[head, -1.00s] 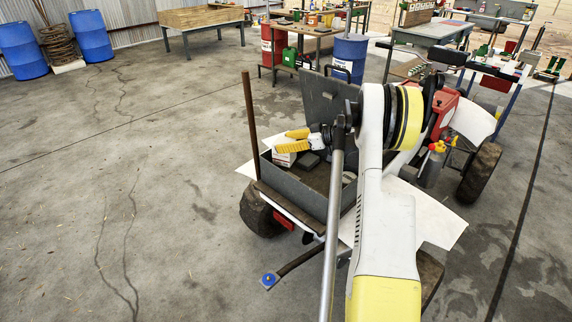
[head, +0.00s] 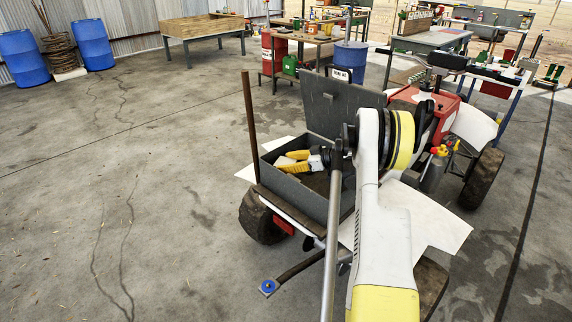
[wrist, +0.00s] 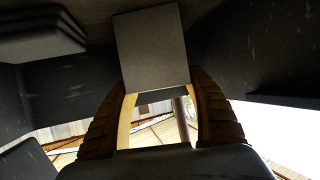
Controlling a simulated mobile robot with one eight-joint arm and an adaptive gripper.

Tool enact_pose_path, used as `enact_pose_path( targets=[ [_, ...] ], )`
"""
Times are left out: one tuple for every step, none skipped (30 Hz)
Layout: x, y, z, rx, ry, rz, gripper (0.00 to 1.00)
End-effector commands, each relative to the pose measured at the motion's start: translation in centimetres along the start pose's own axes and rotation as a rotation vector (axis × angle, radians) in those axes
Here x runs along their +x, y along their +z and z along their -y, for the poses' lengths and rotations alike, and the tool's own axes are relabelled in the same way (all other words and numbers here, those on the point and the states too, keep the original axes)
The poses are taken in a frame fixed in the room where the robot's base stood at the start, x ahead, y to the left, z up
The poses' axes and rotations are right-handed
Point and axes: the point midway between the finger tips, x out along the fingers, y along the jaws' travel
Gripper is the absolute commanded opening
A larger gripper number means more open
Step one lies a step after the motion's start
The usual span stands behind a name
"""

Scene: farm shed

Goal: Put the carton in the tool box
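The grey metal tool box (head: 322,207) stands on the back of the small tractor with its lid (head: 338,105) up. My gripper (head: 284,162) reaches down inside the box near its left end, its yellow fingers pointing left. A small part of the pale carton (head: 285,160) shows between the fingers; the rest is hidden by them and the box wall. In the wrist view, both fingers (wrist: 158,88) press against the sides of the carton (wrist: 152,45), with dark box walls around. Whether the carton touches the box floor cannot be told.
A dark stepped object (wrist: 40,35) lies inside the box beside the carton. A rusty upright post (head: 249,125) stands at the box's left corner. The floor at left is clear.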

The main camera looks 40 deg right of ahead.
Motion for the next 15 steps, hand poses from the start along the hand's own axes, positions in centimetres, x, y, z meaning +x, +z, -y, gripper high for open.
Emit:
enact_pose_path(
  targets=[
    [0.0,0.0,0.0,0.0,0.0,0.0,0.76],
    [0.0,0.0,0.0,0.0,0.0,0.0,0.83],
    [0.0,0.0,0.0,0.0,0.0,0.0,0.83],
    [0.0,0.0,0.0,0.0,0.0,0.0,0.83],
    [0.0,0.0,0.0,0.0,0.0,0.0,0.83],
    [0.0,0.0,0.0,0.0,0.0,0.0,0.83],
    [0.0,0.0,0.0,0.0,0.0,0.0,0.83],
    [0.0,0.0,0.0,0.0,0.0,0.0,0.83],
    [0.0,0.0,0.0,0.0,0.0,0.0,0.83],
    [0.0,0.0,0.0,0.0,0.0,0.0,0.83],
    [0.0,-0.1,0.0,0.0,0.0,0.0,0.83],
    [-0.1,-0.3,0.0,0.0,0.0,0.0,0.83],
    [-0.3,-0.4,0.0,0.0,0.001,0.0,0.83],
    [-0.7,-0.3,-0.1,0.001,0.001,0.0,0.83],
    [-1.3,-0.4,-0.1,0.001,0.002,0.0,0.83]
  ],
)
